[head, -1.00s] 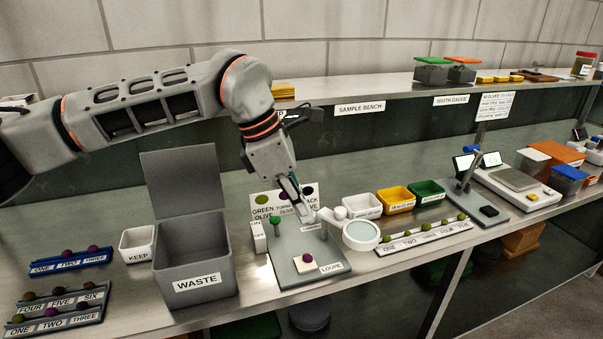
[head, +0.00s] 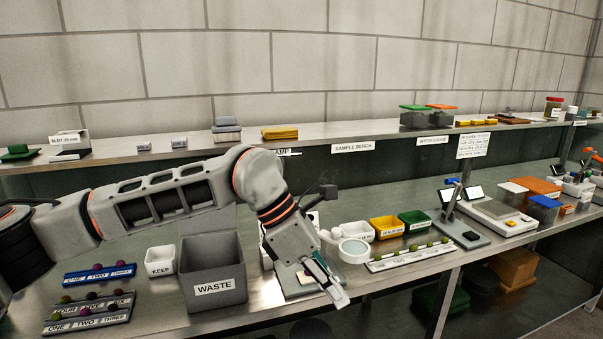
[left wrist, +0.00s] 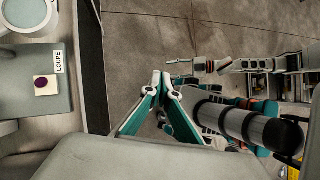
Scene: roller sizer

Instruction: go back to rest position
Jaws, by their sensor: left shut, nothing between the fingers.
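My left gripper (head: 338,300) is shut and empty. In the head view it points down in front of the loupe station's base (head: 285,282), near the front edge of the bench, and its arm hides part of that station. In the left wrist view the shut fingertips (left wrist: 160,78) are over the floor, beyond the bench edge. The loupe base (left wrist: 72,85) there carries a dark purple olive (left wrist: 41,82) on a pale pad, apart from the gripper.
The grey WASTE bin (head: 213,273) and white KEEP box (head: 160,260) stand left of the gripper. The round loupe lens (head: 354,250) and a numbered olive rack (head: 410,254) are to its right. The floor (left wrist: 145,35) in front of the bench is open.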

